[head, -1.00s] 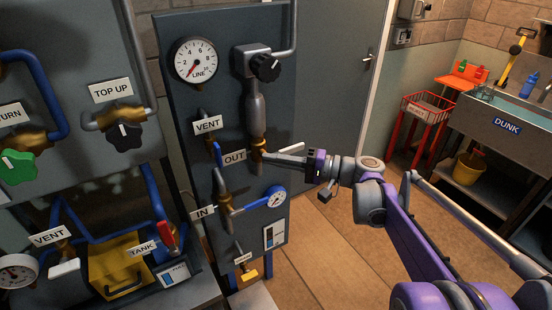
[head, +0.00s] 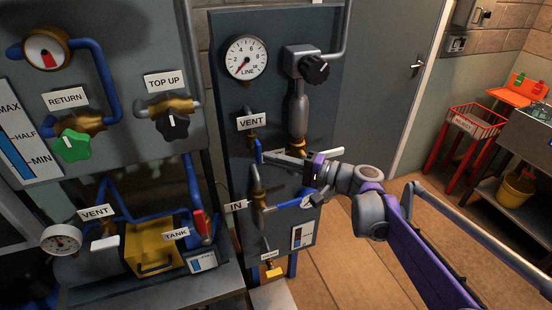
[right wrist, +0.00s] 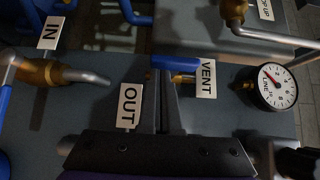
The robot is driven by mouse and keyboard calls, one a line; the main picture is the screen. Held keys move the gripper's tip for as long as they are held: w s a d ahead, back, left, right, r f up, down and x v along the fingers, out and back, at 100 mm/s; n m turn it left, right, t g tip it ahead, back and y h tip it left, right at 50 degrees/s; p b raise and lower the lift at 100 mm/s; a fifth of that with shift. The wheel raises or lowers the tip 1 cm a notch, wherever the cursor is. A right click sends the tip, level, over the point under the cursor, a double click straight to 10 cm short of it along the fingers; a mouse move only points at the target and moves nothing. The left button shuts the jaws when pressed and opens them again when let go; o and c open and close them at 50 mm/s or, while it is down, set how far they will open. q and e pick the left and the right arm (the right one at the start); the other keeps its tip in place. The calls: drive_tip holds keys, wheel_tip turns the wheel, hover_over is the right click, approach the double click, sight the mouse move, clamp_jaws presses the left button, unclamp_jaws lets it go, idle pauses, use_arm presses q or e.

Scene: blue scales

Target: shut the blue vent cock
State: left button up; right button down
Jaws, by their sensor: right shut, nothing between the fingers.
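The blue vent cock (head: 258,151) is a small blue lever below the upper VENT label (head: 251,121) on the grey panel. It hangs down from its fitting in the head view. In the right wrist view its blue handle (right wrist: 175,62) lies beside the VENT label, just beyond my fingers. My right gripper (head: 266,156) is shut and empty, its tip right at the lever's right side. I cannot tell whether they touch. The fingers hide part of the OUT label and its fitting. My left gripper is not in view.
A LINE gauge (head: 246,57) and black knob (head: 314,68) sit above. The IN pipe (head: 259,190) and a blue lever (head: 290,205) lie below. A left-hand unit has another VENT label (head: 96,212) and a red TANK handle (head: 199,223).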

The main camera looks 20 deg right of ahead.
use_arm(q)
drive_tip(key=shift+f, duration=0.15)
use_arm(e)
drive_tip(key=shift+f, duration=0.1)
use_arm(q)
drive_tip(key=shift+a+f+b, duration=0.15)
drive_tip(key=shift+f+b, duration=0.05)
drive_tip(key=shift+b, duration=0.1)
use_arm(e)
drive_tip(key=shift+m, duration=0.3)
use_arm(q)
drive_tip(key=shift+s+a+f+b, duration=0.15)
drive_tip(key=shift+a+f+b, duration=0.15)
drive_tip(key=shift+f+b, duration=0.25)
use_arm(e)
drive_tip(key=shift+a+f+m+t+y, duration=0.1)
drive_tip(key=shift+f+m+t+y, duration=0.15)
drive_tip(key=shift+m+t+y, duration=0.25)
